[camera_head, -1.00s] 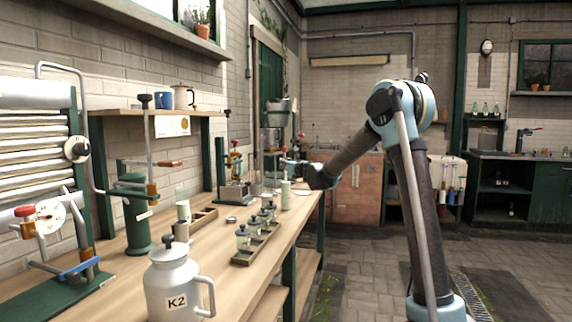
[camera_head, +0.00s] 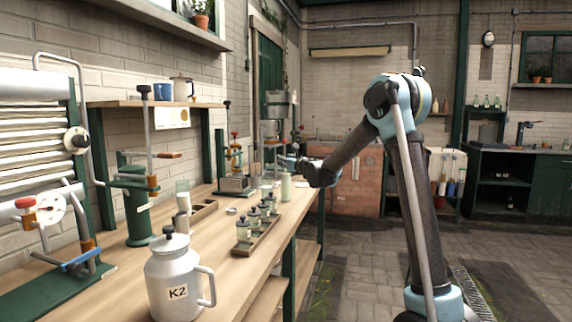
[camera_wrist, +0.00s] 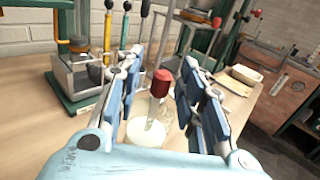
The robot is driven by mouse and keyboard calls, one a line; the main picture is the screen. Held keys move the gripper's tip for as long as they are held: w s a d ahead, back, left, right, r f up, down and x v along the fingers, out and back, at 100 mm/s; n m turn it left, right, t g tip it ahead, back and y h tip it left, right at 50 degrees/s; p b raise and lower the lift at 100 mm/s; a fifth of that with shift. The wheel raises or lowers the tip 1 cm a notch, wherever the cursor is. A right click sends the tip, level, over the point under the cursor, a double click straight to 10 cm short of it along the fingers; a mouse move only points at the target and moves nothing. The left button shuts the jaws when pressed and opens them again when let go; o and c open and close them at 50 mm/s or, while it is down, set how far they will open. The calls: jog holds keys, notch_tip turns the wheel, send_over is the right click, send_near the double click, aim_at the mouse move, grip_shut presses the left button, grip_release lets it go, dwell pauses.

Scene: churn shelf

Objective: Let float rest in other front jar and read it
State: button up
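In the wrist view a float with a red top (camera_wrist: 162,82) and clear glass stem stands, slightly tilted, in a clear glass jar (camera_wrist: 137,131) of whitish liquid. My gripper (camera_wrist: 160,77) has a finger on each side of the red top, with a visible gap at both sides; it looks open. The float's scale is too small to read. In the head view my gripper (camera_head: 292,162) is over the far end of the bench, above a pale slim jar (camera_head: 285,188). Another pale jar (camera_head: 183,197) stands nearer, by the wall side.
A K2 can (camera_head: 172,280) stands at the bench's near end. A rack of several small capped jars (camera_head: 243,250) lies along the front edge. A metal box on a green base (camera_wrist: 80,80) and upright handled tools (camera_wrist: 107,35) stand beyond my fingers. A small tray (camera_wrist: 247,74) lies right.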

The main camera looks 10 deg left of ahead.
jog(key=s+d+n+g, duration=0.2)
jog(key=s+d+n, duration=0.6)
jog(key=s+d, duration=0.7)
jog(key=s+d+f+n+g+h, duration=0.3)
jog(key=s+d+f+n, duration=0.4)
jog(key=s+d, duration=0.3)
jog(key=s+d+f+n+g+h, duration=0.3)
jog(key=s+d+f+n, duration=0.3)
jog(key=s, duration=1.3)
jog(key=s+d+f+n+g+h, duration=0.4)
jog(key=s+d+f+n, duration=0.3)
jog(key=s+d+f, duration=0.6)
jog(key=s+d+h, duration=0.1)
jog(key=d, duration=0.2)
jog(key=shift+s+f+n, duration=0.15)
jog(key=shift+s+n, duration=0.1)
jog(key=shift+n, duration=0.05)
jog(key=shift+w, duration=0.1)
